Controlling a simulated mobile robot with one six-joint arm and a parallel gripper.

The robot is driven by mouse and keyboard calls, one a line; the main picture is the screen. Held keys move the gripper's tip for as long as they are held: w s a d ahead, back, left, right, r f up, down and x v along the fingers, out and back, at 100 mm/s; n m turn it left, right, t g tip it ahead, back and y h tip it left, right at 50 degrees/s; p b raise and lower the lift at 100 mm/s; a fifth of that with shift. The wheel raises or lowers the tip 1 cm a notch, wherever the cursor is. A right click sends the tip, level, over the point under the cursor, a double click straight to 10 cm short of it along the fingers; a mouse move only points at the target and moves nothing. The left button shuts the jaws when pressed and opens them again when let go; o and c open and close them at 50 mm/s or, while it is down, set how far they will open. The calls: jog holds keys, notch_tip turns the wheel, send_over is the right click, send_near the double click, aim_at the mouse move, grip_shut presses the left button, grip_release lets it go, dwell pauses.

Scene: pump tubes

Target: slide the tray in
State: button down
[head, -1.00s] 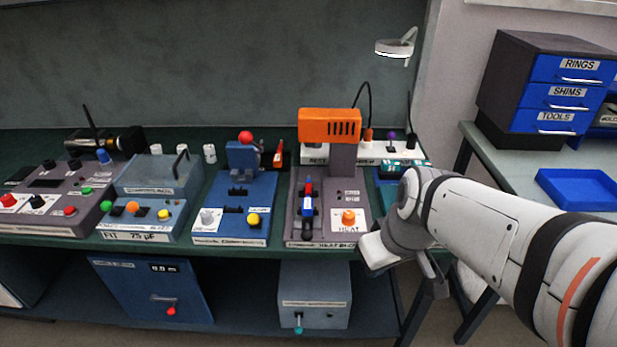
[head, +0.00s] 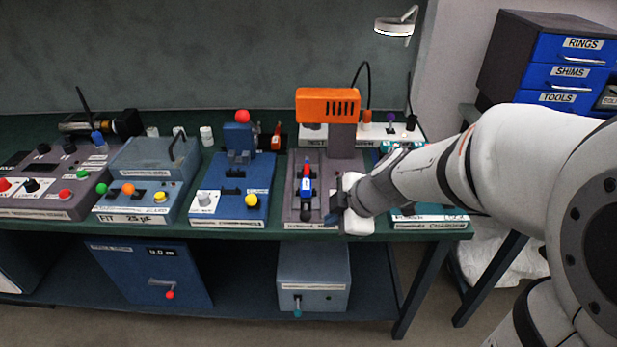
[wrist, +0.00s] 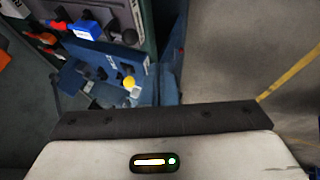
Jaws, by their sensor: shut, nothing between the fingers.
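The heat station (head: 288,208) stands on the bench under an orange heater head (head: 328,104). Its narrow tray with a black front knob (head: 306,213) holds a red and blue tube (head: 305,180); I cannot tell how far in the tray sits. The tube also shows in the wrist view (wrist: 84,30). My gripper (head: 335,215) is shut and empty, just right of the tray knob at the station's front; contact cannot be told. It hides the station's front right corner, and the orange knob there is out of sight.
A blue station with a yellow knob (head: 252,201) stands just left. A teal station (head: 432,219) is at the right, partly behind my arm. A white power strip (head: 385,132) lies behind. Floor shows in front of the bench.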

jog(key=shift+w+a+f+p, duration=0.1)
jog(key=shift+w+a+f, duration=0.6)
jog(key=shift+w+f, duration=0.55)
jog(key=shift+w+a+f+p, duration=0.1)
jog(key=shift+w+a+f, duration=0.55)
jog(key=shift+w+f, duration=0.6)
jog(key=shift+w+a+f+p, duration=0.1)
jog(key=shift+w+a+f, duration=0.75)
jog(key=shift+f, duration=0.65)
jog(key=shift+w+d, duration=0.2)
jog(key=shift+w, duration=0.05)
